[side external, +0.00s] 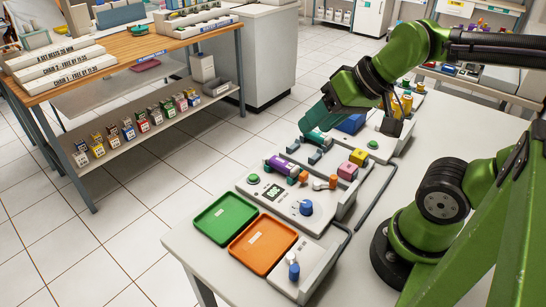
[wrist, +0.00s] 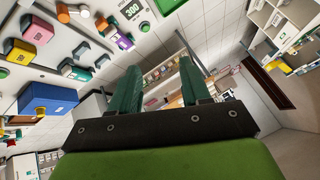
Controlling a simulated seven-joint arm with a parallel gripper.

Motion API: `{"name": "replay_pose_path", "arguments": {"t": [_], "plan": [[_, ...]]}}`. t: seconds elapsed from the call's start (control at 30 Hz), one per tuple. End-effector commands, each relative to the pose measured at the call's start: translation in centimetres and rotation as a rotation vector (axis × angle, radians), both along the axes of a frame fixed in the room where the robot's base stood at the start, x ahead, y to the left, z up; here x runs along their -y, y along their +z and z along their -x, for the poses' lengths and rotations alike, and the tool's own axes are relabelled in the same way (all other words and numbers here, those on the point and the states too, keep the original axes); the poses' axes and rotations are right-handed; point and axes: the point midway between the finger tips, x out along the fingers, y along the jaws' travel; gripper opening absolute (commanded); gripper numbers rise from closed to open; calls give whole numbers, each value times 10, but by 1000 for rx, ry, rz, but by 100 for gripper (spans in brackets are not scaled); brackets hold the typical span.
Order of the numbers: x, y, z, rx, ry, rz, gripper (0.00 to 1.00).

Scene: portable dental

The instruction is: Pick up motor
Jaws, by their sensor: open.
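No part is clearly labelled as the motor, so I cannot tell for sure which thing it is. A purple cylinder with a teal end (side external: 281,166) lies on the white dental unit beside a green display. It also shows in the wrist view at the top (wrist: 122,41). My gripper (side external: 313,127) is above the far part of the bench, beyond the purple cylinder and apart from it. In the wrist view its two teal fingers (wrist: 158,66) are spread with nothing between them. They point away from the bench parts, towards the shelves and floor.
A blue box (side external: 350,124) stands close to my gripper. Pink (side external: 347,173) and yellow (side external: 358,157) blocks and orange pieces sit on the unit. Green (side external: 225,219) and orange (side external: 262,245) trays lie at the near end. The bench's right side has bare surface.

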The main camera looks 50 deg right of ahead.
Motion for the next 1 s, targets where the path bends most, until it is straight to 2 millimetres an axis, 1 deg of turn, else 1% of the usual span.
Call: {"name": "replay_pose_path", "arguments": {"t": [0.37,0.4,0.47,0.77,0.87,0.97,1.0], "plan": [[0,0,0,0,0,0,47],[0,0,0,0,0,0,53],[0,0,0,0,0,0,62],[1,-2,-1,-10,-3,0,62],[3,-11,-7,-56,-11,0,62],[9,-16,-24,-126,-16,16,62],[13,-18,-33,-162,-10,32,62]]}}
